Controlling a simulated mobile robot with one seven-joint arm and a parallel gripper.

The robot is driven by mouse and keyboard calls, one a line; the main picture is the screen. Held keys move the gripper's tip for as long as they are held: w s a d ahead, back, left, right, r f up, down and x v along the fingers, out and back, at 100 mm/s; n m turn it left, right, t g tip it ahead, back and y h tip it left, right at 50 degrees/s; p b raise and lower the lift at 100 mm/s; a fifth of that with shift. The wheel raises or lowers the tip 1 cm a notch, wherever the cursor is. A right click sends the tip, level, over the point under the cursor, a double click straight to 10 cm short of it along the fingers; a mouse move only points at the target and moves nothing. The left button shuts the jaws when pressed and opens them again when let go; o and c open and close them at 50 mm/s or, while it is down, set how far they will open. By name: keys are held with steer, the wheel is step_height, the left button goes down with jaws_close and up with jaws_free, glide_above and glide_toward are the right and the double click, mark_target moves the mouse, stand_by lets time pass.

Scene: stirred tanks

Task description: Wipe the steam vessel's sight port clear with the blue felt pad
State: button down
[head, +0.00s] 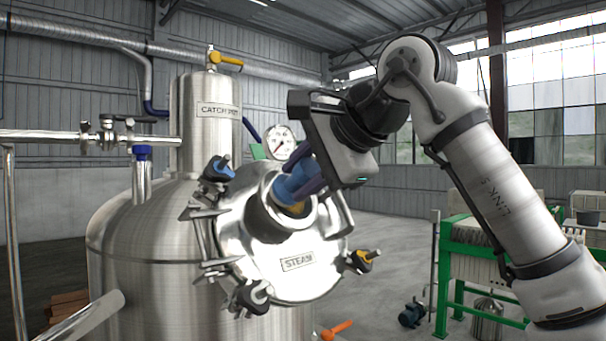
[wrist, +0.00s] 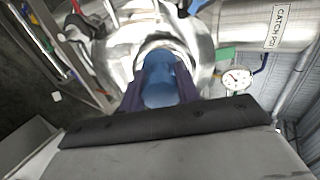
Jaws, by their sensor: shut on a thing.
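The steam vessel (head: 150,270) is a large steel tank. Its round manway cover (head: 285,284) carries a STEAM label and faces me. The sight port (head: 262,218) is a short round collar on that cover, and it also shows in the wrist view (wrist: 178,50). My gripper (head: 309,178) is shut on the blue felt pad (head: 291,186), a rounded blue piece. In the wrist view the pad (wrist: 160,82) sits between the fingers, in front of the port's opening. A brownish-yellow patch shows in the port below the pad. Most of the glass is hidden; I cannot tell if the pad touches it.
Clamps with yellow and blue knobs (head: 362,260) ring the cover. A pressure gauge (head: 280,143) stands close behind my gripper. The CATCH POT cylinder (head: 205,130) rises behind the cover.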

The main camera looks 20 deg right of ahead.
steer(key=shift+w+a+f, duration=0.2)
steer(key=shift+w+f, duration=0.2)
steer(key=shift+w, duration=0.15)
steer(key=shift+d, duration=0.1)
steer(key=w+d, duration=0.2)
steer(key=d, duration=0.4)
steer(key=shift+w, duration=0.25)
stand_by(0.4)
steer(key=shift+s+f, duration=0.1)
steer(key=shift+s+a+b, duration=0.2)
steer(key=shift+s+a, duration=0.2)
steer(key=shift+a, duration=0.65)
steer(key=shift+s+a+b, duration=0.15)
steer(key=shift+s+a, duration=0.2)
steer(key=shift+a, duration=0.7)
steer(key=shift+s+a+b, duration=0.2)
steer(key=shift+s+a, duration=0.2)
steer(key=shift+a, duration=0.65)
steer(key=shift+s+d+r, duration=0.1)
steer(key=shift+r, duration=0.1)
